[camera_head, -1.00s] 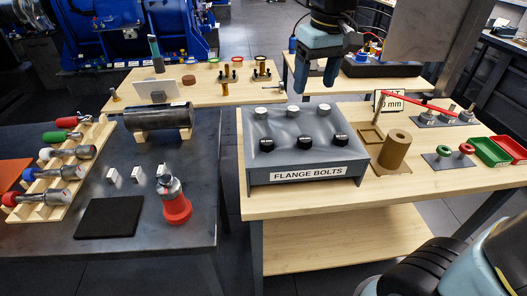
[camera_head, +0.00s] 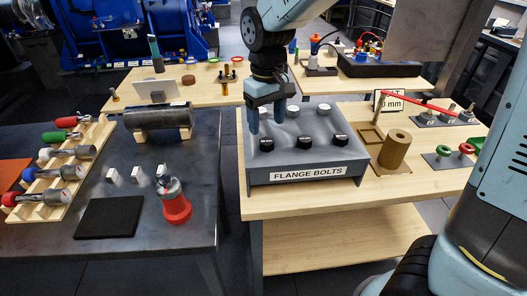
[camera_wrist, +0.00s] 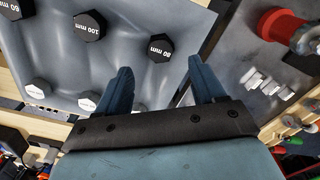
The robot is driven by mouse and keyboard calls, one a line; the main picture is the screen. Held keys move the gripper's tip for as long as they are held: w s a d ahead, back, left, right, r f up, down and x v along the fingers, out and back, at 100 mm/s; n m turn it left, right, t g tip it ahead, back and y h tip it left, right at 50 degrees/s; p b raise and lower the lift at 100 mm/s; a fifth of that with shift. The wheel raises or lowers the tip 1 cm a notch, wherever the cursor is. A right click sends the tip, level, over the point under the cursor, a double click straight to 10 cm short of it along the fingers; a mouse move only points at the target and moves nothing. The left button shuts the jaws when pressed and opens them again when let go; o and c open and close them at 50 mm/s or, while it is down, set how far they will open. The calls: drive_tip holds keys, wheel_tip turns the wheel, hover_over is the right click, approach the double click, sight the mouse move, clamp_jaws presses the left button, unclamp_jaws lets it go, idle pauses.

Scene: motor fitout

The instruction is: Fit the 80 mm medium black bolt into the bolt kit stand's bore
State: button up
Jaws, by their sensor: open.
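The grey flange-bolt box (camera_head: 330,182) stands on the near wooden table. Its front row has black hex heads, and the 80 mm black bolt (camera_head: 266,144) is the leftmost; its label reads in the wrist view (camera_wrist: 160,47). My gripper (camera_head: 267,124) is open and empty, fingers down over the box's left end, behind and above that bolt as the head view shows it. In the wrist view the bolt lies just beyond and between the fingertips (camera_wrist: 160,66). A brown cylinder with a top hole (camera_head: 395,149) stands right of the box; I cannot tell whether it is the bolt kit stand.
The 100 mm black bolt (camera_wrist: 89,27) sits beside the 80 mm one, and silver heads (camera_wrist: 133,110) form the back row. A sign ending "0 mm" (camera_head: 388,100) stands behind the cylinder. A red-based fitting (camera_head: 174,205) is on the dark table at left.

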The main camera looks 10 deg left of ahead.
sight(266, 141)
drive_tip(key=shift+a+f, duration=0.1)
drive_tip(key=shift+f, duration=2.8)
drive_tip(key=shift+c, duration=0.5)
clamp_jaws()
